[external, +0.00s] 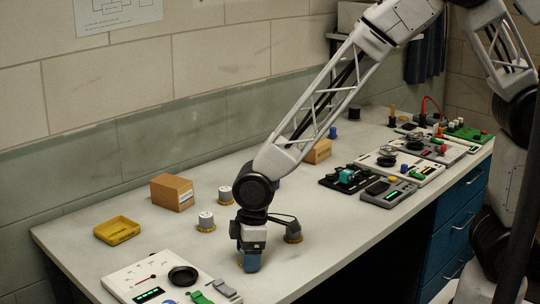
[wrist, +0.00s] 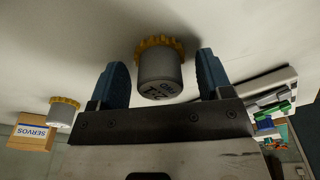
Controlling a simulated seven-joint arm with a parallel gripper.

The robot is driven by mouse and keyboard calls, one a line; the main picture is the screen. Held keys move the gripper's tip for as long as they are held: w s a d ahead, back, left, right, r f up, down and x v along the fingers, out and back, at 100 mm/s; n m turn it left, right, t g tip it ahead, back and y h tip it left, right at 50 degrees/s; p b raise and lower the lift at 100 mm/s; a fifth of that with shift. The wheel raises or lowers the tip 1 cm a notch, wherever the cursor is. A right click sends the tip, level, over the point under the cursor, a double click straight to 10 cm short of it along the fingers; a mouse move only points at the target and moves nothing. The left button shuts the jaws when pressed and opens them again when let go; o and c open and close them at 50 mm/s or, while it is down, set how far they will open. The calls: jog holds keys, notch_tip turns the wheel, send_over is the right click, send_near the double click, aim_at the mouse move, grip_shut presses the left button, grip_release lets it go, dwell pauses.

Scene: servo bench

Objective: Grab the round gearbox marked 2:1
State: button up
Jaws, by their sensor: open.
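A round grey gearbox (wrist: 160,72) with a yellow toothed rim stands between my fingers in the wrist view. Dark lettering on its face is upside down; it looks like 2:1 but is hard to read. My gripper (wrist: 161,58) is open, with one blue finger on each side of the gearbox and a visible gap on both sides. In the external view my gripper (external: 251,262) is low over the front of the bench.
A cardboard box (external: 172,192), a yellow tray (external: 117,231) and a white panel (external: 128,278) lie left. Several electronic modules (external: 388,191) fill the right side.

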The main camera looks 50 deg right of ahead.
jog(key=c, duration=1.1)
jog(key=shift+o, duration=0.2)
jog(key=shift+r, duration=0.85)
notch_tip(320, 180, up, 2)
jog(key=shift+r, duration=0.1)
jog(key=s+d, duration=0.3)
jog(key=s, duration=0.1)
jog(key=s+d, duration=0.3)
jog(key=s, duration=0.1)
jog(key=s+d+r, duration=0.1)
jog(key=s+d, duration=0.3)
jog(key=shift+s, duration=0.25)
jog(key=shift+r, duration=0.1)
